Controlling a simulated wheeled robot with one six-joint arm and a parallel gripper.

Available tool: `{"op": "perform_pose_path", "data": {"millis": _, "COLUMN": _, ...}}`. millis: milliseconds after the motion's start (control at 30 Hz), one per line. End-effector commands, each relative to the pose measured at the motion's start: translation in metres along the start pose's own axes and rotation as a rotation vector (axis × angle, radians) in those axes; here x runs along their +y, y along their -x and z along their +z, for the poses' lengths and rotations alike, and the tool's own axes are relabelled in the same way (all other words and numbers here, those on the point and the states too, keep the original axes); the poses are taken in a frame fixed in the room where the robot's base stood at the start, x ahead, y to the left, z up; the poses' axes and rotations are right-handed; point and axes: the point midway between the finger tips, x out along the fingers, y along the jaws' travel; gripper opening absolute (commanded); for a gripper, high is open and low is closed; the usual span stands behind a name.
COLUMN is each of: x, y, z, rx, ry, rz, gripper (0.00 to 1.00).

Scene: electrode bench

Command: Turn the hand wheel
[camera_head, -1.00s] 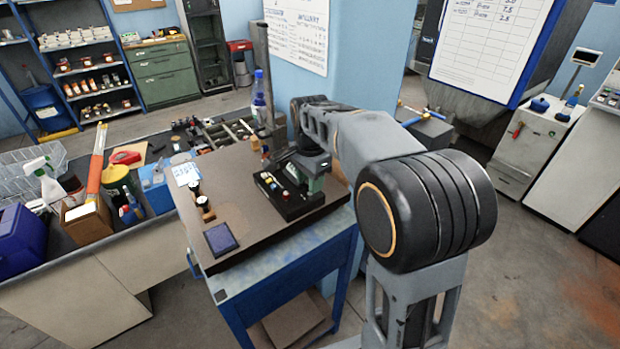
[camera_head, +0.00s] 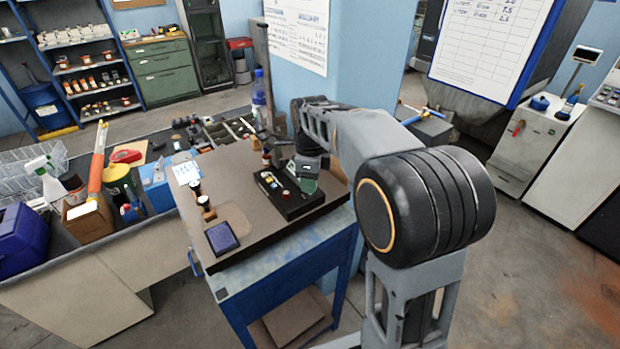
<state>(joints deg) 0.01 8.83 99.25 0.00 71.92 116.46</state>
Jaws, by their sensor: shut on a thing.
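A small green machine (camera_head: 307,184) on a black base (camera_head: 283,200) stands on the brown top of a blue bench. Colored buttons show along the front of the base. My arm reaches over from the right, and my gripper (camera_head: 293,166) is down at the upper part of the machine. It is shut at the place of the hand wheel. The wheel itself is too small and too covered by my gripper and wrist to make out. The fingertips are also hard to see.
The brown bench top (camera_head: 240,225) holds a dark blue pad (camera_head: 222,237), two small black-topped stamps (camera_head: 203,205) and a white card (camera_head: 186,173). A cluttered counter lies to the left.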

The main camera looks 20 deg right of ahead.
Motion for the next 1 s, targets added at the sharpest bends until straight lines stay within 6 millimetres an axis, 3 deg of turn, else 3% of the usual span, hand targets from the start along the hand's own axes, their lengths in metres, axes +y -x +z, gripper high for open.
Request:
{"op": "perform_pose_path", "data": {"millis": 400, "x": -0.0005, "y": 0.0009, "z": -0.0003, "rx": 0.000, "ry": -0.143, "rz": -0.003, "gripper": 0.13}}
{"op": "perform_pose_path", "data": {"millis": 900, "x": -0.0004, "y": 0.0009, "z": -0.0002, "rx": 0.000, "ry": -0.157, "rz": -0.002, "gripper": 0.13}}
{"op": "perform_pose_path", "data": {"millis": 933, "x": -0.0004, "y": 0.0009, "z": -0.0003, "rx": 0.000, "ry": -0.157, "rz": -0.002, "gripper": 0.38}}
{"op": "perform_pose_path", "data": {"millis": 1000, "x": -0.0004, "y": 0.0008, "z": -0.0002, "rx": 0.000, "ry": -0.157, "rz": -0.002, "gripper": 0.45}}
